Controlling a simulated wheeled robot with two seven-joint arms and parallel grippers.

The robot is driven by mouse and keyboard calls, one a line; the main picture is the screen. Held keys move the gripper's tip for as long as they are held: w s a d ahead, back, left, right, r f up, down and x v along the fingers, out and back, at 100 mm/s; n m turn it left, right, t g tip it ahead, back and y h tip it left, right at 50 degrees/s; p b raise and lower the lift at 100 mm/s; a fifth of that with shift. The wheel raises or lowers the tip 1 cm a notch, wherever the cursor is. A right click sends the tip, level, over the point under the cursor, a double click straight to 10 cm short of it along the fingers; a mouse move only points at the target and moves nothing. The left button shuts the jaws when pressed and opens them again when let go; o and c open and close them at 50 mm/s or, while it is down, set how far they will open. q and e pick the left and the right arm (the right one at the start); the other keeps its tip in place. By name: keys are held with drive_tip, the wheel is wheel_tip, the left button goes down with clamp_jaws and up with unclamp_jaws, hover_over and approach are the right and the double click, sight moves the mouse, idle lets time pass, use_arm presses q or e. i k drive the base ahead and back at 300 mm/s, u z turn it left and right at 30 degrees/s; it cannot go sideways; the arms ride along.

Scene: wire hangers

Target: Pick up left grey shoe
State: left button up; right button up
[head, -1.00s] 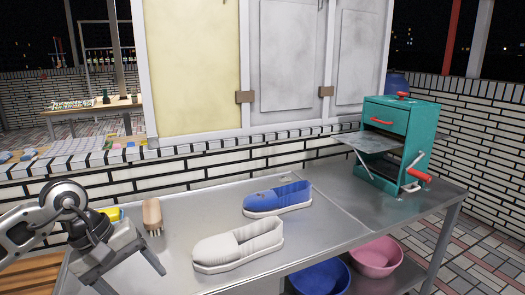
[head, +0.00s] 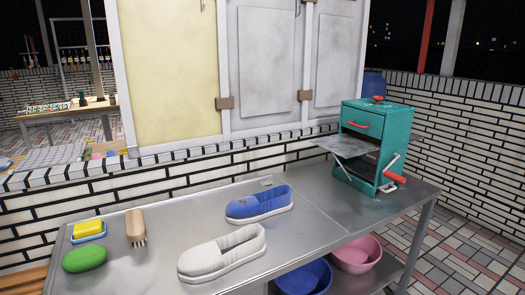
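The grey shoe (head: 222,254) lies on the metal table (head: 325,240), nearer the front edge. It is light grey with a pale sole, and its opening faces up. A blue shoe (head: 259,204) with a white sole lies behind it and to its right, apart from it. Neither of my grippers is in the head view.
A wooden brush (head: 135,227), a yellow sponge on a blue dish (head: 88,230) and a green oval object (head: 84,259) lie at the table's left. A teal machine (head: 376,143) stands at the right. A blue bowl (head: 304,277) and pink bowl (head: 357,254) sit below.

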sight(205, 262)
drive_tip(key=u, duration=0.5)
drive_tip(key=k, duration=0.6)
drive_tip(key=u, duration=0.85)
drive_tip(key=i, duration=1.2)
drive_tip(key=z, duration=0.55)
